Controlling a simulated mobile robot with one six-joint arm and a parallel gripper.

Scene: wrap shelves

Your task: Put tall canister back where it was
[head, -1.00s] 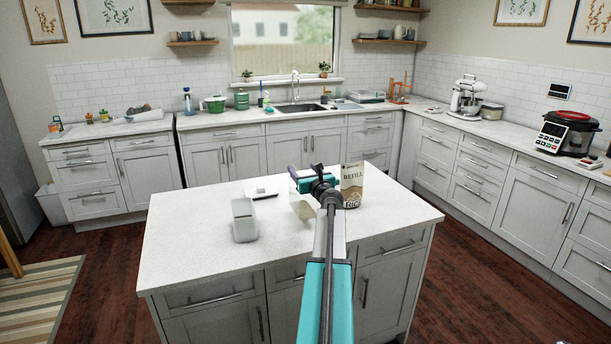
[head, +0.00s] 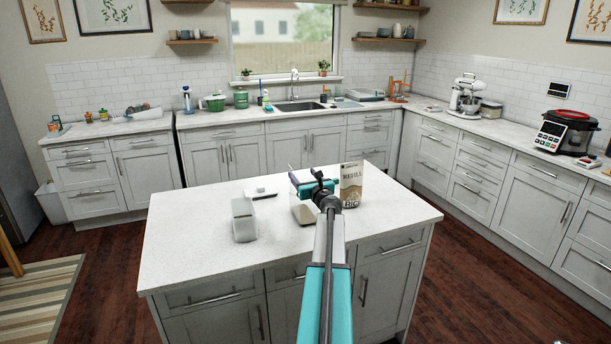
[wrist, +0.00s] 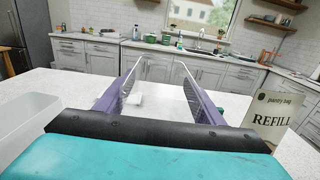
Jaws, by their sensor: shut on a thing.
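A clear canister with pale contents (head: 303,211) is at the island counter, left of the refill bag and partly hidden behind my wrist. My gripper (head: 303,185) is shut on it near its top. In the wrist view my gripper's purple fingers (wrist: 158,85) stand apart with the see-through canister hard to make out between them. I cannot tell whether the canister's base touches the counter. A second, translucent white container (head: 243,220) stands to the left; it also shows at the left of the wrist view (wrist: 25,117).
A paper refill bag (head: 351,185) stands close to the right of my gripper. A small white flat item (head: 261,194) lies behind the white container. The island counter (head: 195,250) is clear at its front left and right end.

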